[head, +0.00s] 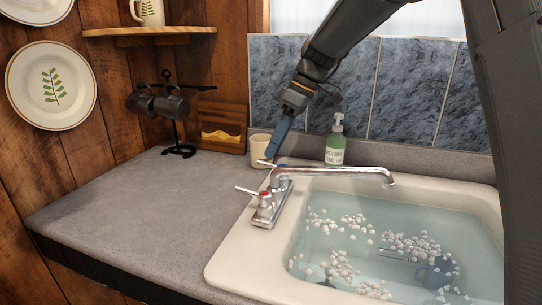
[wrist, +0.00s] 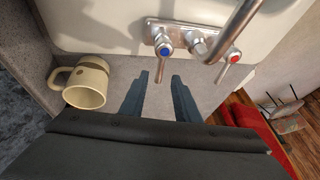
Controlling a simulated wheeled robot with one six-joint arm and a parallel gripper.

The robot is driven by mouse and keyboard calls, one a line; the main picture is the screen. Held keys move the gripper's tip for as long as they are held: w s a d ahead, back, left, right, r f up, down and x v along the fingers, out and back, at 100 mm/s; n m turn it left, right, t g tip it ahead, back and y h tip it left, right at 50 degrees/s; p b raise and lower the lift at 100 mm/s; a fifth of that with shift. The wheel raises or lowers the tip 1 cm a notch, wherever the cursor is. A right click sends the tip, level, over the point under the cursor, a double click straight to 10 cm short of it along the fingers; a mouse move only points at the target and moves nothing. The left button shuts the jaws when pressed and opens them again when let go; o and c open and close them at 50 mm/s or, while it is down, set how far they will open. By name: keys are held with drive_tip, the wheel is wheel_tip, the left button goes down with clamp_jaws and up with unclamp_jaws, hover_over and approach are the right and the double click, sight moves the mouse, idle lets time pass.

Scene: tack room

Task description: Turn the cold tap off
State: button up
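The cold tap (wrist: 165,50) has a blue-marked cap and a metal lever in the wrist view. Its lever points toward my gripper. In the head view its lever (head: 266,163) is partly hidden by my fingers. My gripper (wrist: 159,76) is open, with two blue fingers. The lever's end appears between the fingertips, and I see no contact. In the head view my gripper (head: 270,153) points down at the far end of the faucet. The hot tap (wrist: 235,58) has a red-marked cap, nearer in the head view (head: 265,197). I cannot make out a water stream below the spout (head: 340,170).
The sink (head: 240,276) holds water, white foam pieces and dark submerged items. A cream mug (wrist: 87,85) stands close beside my gripper. A green soap bottle (head: 335,145) stands behind the sink. A mug rack (head: 178,130) is at the back. The left counter (head: 130,205) is clear.

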drive_tip(key=shift+b+v, duration=0.3)
drive_tip(key=shift+v, duration=1.9)
